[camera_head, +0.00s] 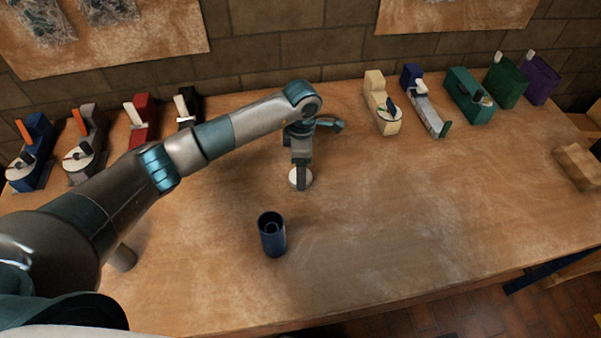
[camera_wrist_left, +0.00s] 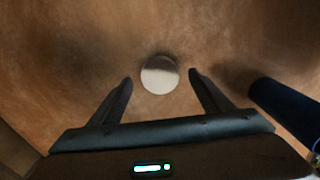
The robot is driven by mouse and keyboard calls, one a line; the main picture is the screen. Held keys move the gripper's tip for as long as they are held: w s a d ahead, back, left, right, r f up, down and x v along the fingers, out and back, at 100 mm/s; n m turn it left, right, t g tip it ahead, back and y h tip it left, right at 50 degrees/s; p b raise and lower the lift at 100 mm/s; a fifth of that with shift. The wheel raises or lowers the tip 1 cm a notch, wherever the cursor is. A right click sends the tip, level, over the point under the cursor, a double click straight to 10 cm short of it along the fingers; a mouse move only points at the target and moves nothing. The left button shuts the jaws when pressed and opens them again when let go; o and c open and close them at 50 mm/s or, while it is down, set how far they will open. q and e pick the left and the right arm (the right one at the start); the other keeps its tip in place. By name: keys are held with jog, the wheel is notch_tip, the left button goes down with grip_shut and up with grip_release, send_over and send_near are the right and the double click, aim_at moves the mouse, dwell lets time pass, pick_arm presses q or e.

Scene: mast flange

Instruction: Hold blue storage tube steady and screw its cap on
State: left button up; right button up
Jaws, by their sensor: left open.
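The blue storage tube (camera_head: 272,238) stands upright on the bench with its open top showing. It also shows at the right edge of the left wrist view (camera_wrist_left: 285,106). A round white disc, seemingly the cap (camera_wrist_left: 160,76), lies on the bench behind the tube. In the head view the disc (camera_head: 294,178) is partly hidden by my left gripper (camera_head: 301,182). My left gripper points down over it. In the left wrist view the open fingers (camera_wrist_left: 160,84) stand apart on either side of the disc, with gaps visible. My right gripper is out of view.
Several tool-like blocks, including a blue one (camera_head: 33,155) and a red one (camera_head: 141,122), line the back left. A cream block (camera_head: 380,100) and green block (camera_head: 469,97) stand back right. The bench (camera_head: 420,210) is clear at centre right.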

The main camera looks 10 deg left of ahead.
pick_arm(q)
jog(key=shift+f, duration=1.15)
jog(key=c, duration=1.1)
